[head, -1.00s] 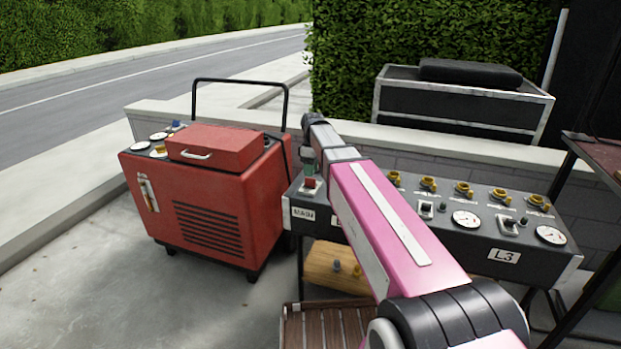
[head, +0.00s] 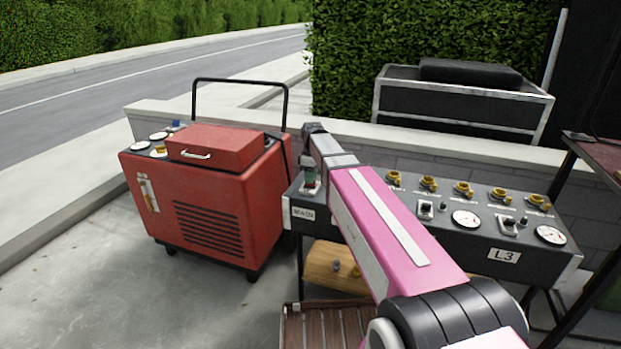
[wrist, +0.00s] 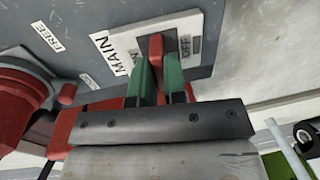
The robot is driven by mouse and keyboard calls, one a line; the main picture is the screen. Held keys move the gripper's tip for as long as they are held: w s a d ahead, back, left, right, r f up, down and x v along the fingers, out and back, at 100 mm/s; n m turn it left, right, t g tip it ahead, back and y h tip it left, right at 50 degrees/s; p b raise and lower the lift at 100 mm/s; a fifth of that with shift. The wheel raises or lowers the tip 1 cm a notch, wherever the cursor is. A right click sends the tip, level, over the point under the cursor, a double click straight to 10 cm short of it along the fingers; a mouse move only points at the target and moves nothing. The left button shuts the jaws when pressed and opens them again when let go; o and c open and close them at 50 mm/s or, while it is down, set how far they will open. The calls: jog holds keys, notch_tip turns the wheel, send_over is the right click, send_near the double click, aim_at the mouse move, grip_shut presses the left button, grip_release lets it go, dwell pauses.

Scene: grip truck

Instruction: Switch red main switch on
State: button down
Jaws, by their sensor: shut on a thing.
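The red main switch (wrist: 156,46) stands up from a light plate (wrist: 197,24) on the grey panel, in the wrist view. The plate shows OFF on the right of the switch and a partly covered mark on its left. A MAIN label (wrist: 118,52) lies left of the plate. My gripper (wrist: 157,76) has green fingers, one on each side of the switch, and is shut on it. In the head view my gripper (head: 310,174) is over the panel's left end, above the MAIN label (head: 303,213); the switch is mostly hidden there.
The panel (head: 455,236) carries several yellow fittings, gauges and small switches to the right. A red wheeled cart (head: 205,205) stands close on the left. A low wall (head: 160,112) runs behind, with a dark case (head: 460,105) beyond it.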

jog(key=shift+w+d+f+g+y, duration=0.1)
jog(key=shift+w+g+y, duration=0.1)
jog(key=shift+w+g, duration=0.25)
jog(key=shift+w+d+f+g+y, duration=0.1)
jog(key=shift+w+g+y, duration=0.15)
jog(key=shift+g, duration=0.4)
jog(key=shift+w+d+f+g+y, duration=0.15)
jog(key=shift+g+y, duration=0.2)
jog(key=shift+g, duration=0.65)
jog(key=c, duration=1.2)
grip_release()
jog(key=shift+o, duration=0.2)
